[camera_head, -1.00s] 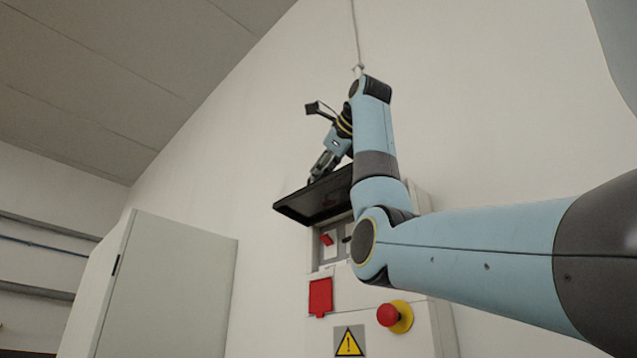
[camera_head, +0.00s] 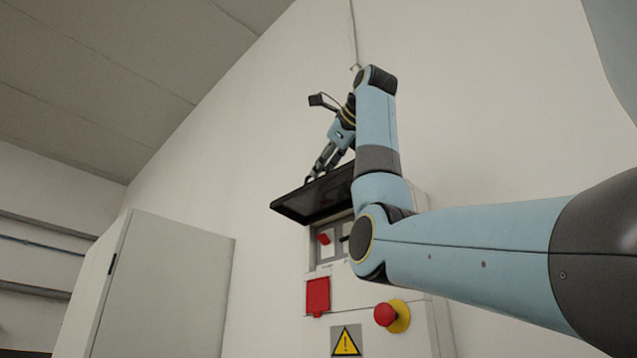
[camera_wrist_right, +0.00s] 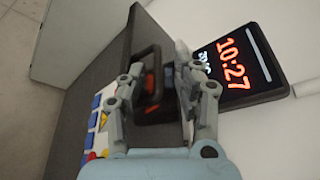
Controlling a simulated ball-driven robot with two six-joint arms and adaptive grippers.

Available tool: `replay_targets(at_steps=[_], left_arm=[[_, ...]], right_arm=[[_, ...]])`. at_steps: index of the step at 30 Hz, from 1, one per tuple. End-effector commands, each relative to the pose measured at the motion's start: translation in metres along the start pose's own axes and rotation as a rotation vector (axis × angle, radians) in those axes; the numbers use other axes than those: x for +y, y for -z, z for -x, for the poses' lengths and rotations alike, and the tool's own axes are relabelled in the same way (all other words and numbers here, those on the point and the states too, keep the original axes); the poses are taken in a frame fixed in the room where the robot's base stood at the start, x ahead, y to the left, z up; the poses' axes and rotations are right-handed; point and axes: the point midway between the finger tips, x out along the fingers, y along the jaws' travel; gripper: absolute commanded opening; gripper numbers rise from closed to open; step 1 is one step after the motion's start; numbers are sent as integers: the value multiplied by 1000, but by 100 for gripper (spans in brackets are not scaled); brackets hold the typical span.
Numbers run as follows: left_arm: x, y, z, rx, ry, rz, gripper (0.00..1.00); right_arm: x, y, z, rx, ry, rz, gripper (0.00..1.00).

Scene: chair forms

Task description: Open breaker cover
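The breaker cover (camera_head: 312,200) is a dark, black-rimmed flap on the wall box. It stands swung up and outward, tilted above the switches in the head view. My right gripper (camera_head: 312,178) is at its upper edge. In the right wrist view my right gripper (camera_wrist_right: 160,68) has its two fingers apart, on either side of a black frame (camera_wrist_right: 151,60) with red behind it. Whether the fingers touch the frame I cannot tell. A red switch (camera_head: 323,239) shows below the cover; my arm hides the right part of the opening. My left gripper is not in view.
The box front carries a red flap (camera_head: 318,296), a red stop button on yellow (camera_head: 388,314) and a warning sign (camera_head: 346,341). A pale cabinet (camera_head: 165,285) stands at left. A clock display (camera_wrist_right: 238,65) shows in the wrist view. The wall above is mostly bare.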

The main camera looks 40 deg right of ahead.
Motion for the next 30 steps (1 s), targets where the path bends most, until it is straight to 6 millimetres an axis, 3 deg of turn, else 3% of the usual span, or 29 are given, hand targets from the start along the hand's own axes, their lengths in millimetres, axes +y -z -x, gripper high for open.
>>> replay_targets(at_steps=[3,9,30], left_arm=[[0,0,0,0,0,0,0],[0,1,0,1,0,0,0],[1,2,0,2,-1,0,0]], right_arm=[[-1,0,23,-2,4,-1,32],[-1,1,47,1,1,-1,32],[-1,2,51,2,0,-1,32]])
